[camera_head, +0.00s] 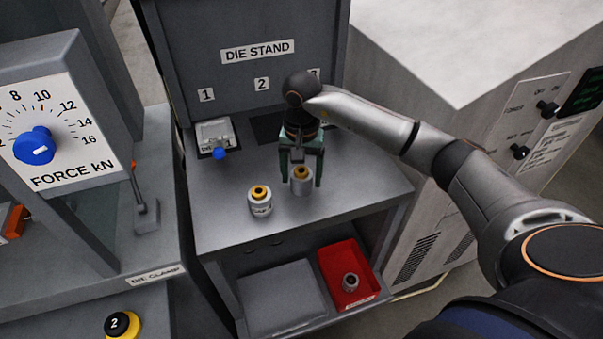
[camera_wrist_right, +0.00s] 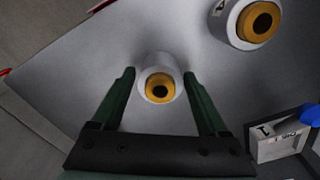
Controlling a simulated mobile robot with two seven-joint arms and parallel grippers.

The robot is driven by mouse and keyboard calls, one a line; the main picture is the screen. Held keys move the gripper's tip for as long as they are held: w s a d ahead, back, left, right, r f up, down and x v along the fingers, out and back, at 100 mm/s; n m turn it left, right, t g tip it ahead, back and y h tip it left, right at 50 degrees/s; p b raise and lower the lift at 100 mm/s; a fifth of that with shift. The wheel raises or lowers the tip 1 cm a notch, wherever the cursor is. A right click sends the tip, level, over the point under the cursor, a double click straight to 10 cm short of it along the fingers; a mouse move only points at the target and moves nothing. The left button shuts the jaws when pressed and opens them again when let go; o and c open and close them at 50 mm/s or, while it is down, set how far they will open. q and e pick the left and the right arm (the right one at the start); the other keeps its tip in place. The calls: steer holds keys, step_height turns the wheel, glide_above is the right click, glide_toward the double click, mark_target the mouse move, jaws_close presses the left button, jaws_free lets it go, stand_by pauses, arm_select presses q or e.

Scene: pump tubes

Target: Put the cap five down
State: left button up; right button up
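A small silver cylinder with a yellow-orange top that has a dark hole (camera_head: 302,188) sits upright on the stand's grey top; it also shows in the right wrist view (camera_wrist_right: 160,83). I cannot read a number on it, so I cannot tell whether it is cap five. My right gripper (camera_head: 301,181) is above it, fingers pointing down, one on each side. In the right wrist view the fingers (camera_wrist_right: 158,75) are spread, with narrow gaps beside the cylinder. A second, similar cylinder with a label (camera_head: 260,203) stands to its left. My left gripper is not in view.
The die stand (camera_head: 230,205) has numbered places at the back; a block with a blue knob (camera_head: 215,138) stands at place 1. A red bin (camera_head: 335,267) on the lower shelf holds a dark ring-shaped part (camera_head: 350,282). The force gauge (camera_head: 58,118) stands at left.

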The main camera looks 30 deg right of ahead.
steer(key=shift+o, duration=0.9)
